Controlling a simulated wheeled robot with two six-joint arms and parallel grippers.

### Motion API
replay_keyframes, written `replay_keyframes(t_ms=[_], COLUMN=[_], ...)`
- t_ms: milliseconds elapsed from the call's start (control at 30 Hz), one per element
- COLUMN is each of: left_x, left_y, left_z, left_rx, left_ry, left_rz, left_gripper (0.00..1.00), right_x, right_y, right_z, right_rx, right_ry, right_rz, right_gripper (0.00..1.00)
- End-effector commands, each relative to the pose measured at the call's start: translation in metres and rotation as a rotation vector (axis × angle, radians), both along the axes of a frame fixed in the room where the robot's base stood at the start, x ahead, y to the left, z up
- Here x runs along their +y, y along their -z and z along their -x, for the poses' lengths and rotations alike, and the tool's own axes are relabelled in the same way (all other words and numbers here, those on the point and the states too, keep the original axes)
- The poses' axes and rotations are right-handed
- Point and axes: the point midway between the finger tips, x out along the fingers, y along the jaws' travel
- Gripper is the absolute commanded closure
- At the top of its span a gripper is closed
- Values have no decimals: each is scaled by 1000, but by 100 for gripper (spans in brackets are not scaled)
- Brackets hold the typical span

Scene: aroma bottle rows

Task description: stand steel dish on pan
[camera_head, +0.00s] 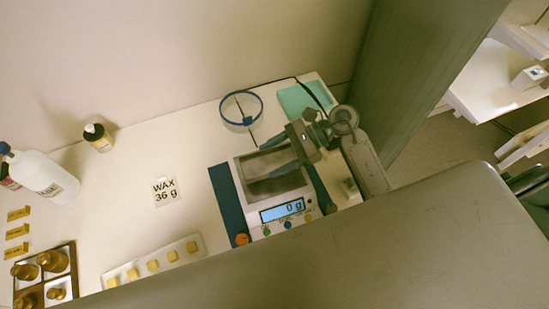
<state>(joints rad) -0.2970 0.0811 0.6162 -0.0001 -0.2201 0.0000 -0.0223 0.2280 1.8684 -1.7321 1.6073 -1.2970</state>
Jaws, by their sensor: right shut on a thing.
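A kitchen-type scale (245,205) stands on the white table, its lit display reading 0 g. My right gripper (262,160) reaches in from the right, directly over the scale's top, with its two dark fingers pointing left. It is shut on a dull grey thing between the fingers, which looks like the steel dish (267,163). The dish's outline blends with the pan under it, and the pan is mostly hidden. I cannot tell whether the dish touches the pan. My left gripper is not in view.

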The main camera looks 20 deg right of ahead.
Motion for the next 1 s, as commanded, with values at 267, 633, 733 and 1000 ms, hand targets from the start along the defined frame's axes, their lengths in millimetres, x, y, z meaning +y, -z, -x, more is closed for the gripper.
replay_keyframes(t_ms=[267, 633, 733, 1000], left_x=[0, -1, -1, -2], left_y=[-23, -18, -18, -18], left_z=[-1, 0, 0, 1], left_rx=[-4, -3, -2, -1], left_ry=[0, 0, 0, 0], left_rz=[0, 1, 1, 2], left_gripper=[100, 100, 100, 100], right_x=[0, 0, 0, 0], right_y=[31, 38, 37, 37], right_z=[-3, -3, -3, -3], right_rx=[3, 0, 1, 1], right_ry=[1, 1, 1, 1], right_rz=[-1, -1, 0, 0], right_gripper=[60, 60, 27, 15])
